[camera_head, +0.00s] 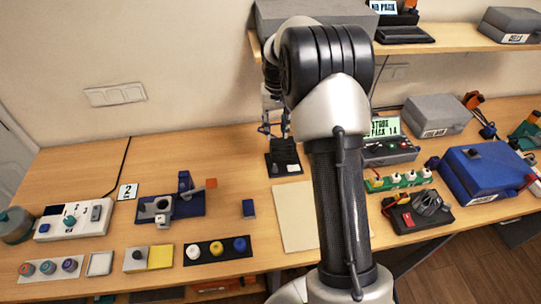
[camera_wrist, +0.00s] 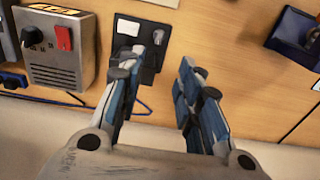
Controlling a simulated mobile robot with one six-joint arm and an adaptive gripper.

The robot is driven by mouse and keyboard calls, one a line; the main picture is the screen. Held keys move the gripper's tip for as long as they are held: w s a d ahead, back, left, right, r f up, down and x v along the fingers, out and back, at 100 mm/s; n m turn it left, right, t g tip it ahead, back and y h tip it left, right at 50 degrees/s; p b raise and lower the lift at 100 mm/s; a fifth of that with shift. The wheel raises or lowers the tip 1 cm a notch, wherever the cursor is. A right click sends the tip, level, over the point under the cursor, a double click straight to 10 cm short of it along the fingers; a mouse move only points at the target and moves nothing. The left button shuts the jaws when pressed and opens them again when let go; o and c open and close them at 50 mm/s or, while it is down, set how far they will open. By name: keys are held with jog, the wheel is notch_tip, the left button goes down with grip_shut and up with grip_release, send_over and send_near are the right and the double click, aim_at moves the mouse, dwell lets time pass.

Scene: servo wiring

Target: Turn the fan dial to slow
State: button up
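A grey box (camera_wrist: 52,60) with front slots, a black knob (camera_wrist: 32,37) and a red switch (camera_wrist: 64,38) stands at the upper left of the wrist view. The knob may be the fan dial; I cannot read its setting. In the head view my arm seems to hide this box. My gripper (camera_wrist: 165,85) is open and empty, its blue-padded fingers spread apart. In the head view my gripper (camera_head: 274,122) is by the back wall, above a black stand (camera_head: 283,168) with a white label. The left finger overlaps this stand in the wrist view.
A blue fixture (camera_head: 170,206) and white panel (camera_head: 72,220) lie left on the table. A pale mat (camera_head: 294,220) is in front. A display box (camera_head: 388,152), red-switch unit (camera_head: 418,212) and blue case (camera_head: 486,172) stand right. Blue cables (camera_wrist: 65,98) run near the wall.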

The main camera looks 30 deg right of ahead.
aim_at(275, 167)
notch_tip(275, 167, down, 18)
jog(key=b, duration=0.3)
jog(key=shift+d, duration=0.1)
jog(key=shift+c, duration=0.2)
grip_shut()
dwell(0.3)
